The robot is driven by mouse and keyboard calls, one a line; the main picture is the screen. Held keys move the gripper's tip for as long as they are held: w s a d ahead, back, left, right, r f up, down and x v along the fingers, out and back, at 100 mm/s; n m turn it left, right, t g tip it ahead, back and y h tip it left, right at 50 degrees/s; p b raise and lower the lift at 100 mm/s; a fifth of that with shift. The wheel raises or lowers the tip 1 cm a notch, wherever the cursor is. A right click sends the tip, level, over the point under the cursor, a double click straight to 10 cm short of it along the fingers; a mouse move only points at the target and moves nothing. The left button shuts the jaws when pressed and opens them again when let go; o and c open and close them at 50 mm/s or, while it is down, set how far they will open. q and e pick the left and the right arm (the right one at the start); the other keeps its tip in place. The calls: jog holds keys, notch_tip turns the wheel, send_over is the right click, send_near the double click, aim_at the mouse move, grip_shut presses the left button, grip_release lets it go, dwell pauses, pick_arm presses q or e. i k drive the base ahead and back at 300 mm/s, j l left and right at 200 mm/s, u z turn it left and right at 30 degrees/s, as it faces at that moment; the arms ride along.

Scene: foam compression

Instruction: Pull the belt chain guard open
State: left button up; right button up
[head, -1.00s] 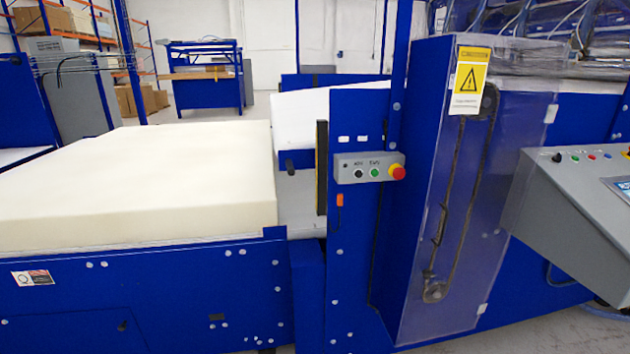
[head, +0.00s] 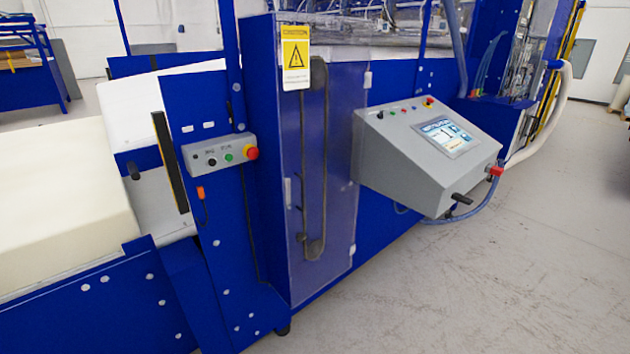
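The belt chain guard (head: 335,150) is a tall clear panel on the blue machine, in the middle of the head view. It looks shut, flush with the cabinet. The chain loop (head: 314,180) shows through it. A small light handle (head: 287,192) sits on its left edge, and hinges show on its right edge. A yellow warning label (head: 296,58) is at its top left. Neither of my grippers is in view.
A grey control console (head: 430,155) with a screen juts out right of the guard. A small button box (head: 220,153) with a red knob is on the left. A cream foam block (head: 60,200) lies at far left. The floor (head: 480,290) at front right is clear.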

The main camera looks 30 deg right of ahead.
aim_at(295, 39)
jog(key=z, duration=1)
